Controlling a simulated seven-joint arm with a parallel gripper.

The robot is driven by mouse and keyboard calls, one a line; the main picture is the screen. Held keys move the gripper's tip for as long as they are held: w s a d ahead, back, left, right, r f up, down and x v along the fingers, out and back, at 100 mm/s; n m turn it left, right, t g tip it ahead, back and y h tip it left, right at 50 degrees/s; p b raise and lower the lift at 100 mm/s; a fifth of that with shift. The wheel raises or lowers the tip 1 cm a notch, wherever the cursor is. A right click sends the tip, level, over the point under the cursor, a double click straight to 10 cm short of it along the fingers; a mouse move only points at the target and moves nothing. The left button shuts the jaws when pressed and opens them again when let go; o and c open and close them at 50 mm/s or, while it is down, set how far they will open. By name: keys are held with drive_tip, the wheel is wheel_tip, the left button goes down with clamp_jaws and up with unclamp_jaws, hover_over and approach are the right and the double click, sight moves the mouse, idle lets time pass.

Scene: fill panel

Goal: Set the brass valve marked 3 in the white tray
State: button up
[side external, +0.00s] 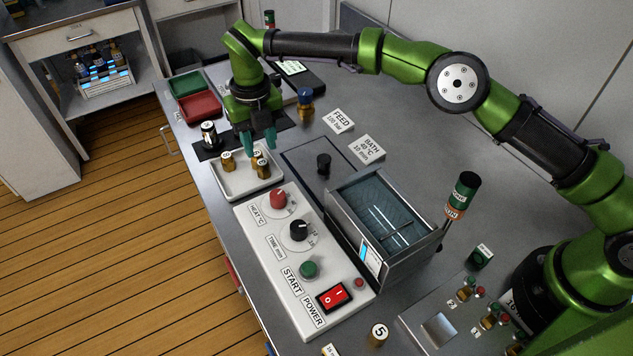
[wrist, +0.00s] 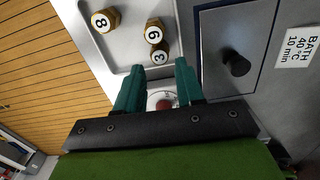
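The white tray (side external: 240,190) stands on the bench, and its corner also shows in the wrist view (wrist: 104,62). Three brass valves stand in it. The valve marked 3 (wrist: 160,48) is just beyond my fingertips, close beside one marked 6 or 9 (wrist: 154,26). The valve marked 8 (wrist: 106,18) stands apart to the left. In the side view the valve marked 3 seems to be the lower right one (side external: 262,171); its number is too small to read. My gripper (side external: 259,148) points down above the tray with its fingers apart and nothing between them.
The control panel (side external: 285,232) with knobs and the water bath (side external: 350,185) adjoin the tray. A black-and-white item (side external: 209,135) stands left of it. Green (side external: 186,83) and red (side external: 200,106) trays lie behind. A valve marked 5 (side external: 378,335) stands at the front.

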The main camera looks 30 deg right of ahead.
drive_tip(key=s+d+r+m+t, duration=0.1)
drive_tip(key=s+d+r+m, duration=0.1)
drive_tip(key=d+r+m, duration=0.3)
drive_tip(key=s+r+m+t, duration=0.1)
drive_tip(key=r+m, duration=0.1)
drive_tip(key=r, duration=0.5)
drive_tip(key=s+d+r+m+t, duration=0.1)
drive_tip(key=s+d+r+m, duration=0.7)
drive_tip(key=d+m, duration=0.25)
drive_tip(key=s+d+f+m+t+y, duration=0.1)
drive_tip(key=s+d+m+t, duration=0.1)
drive_tip(key=s+d+m, duration=0.4)
drive_tip(key=s+d+f+m+t+y, duration=0.1)
drive_tip(key=s+d+f+m+t, duration=0.1)
drive_tip(key=s+d+m, duration=0.4)
drive_tip(key=s+m, duration=0.5)
drive_tip(key=m, duration=0.5)
drive_tip(key=shift+s, duration=0.2)
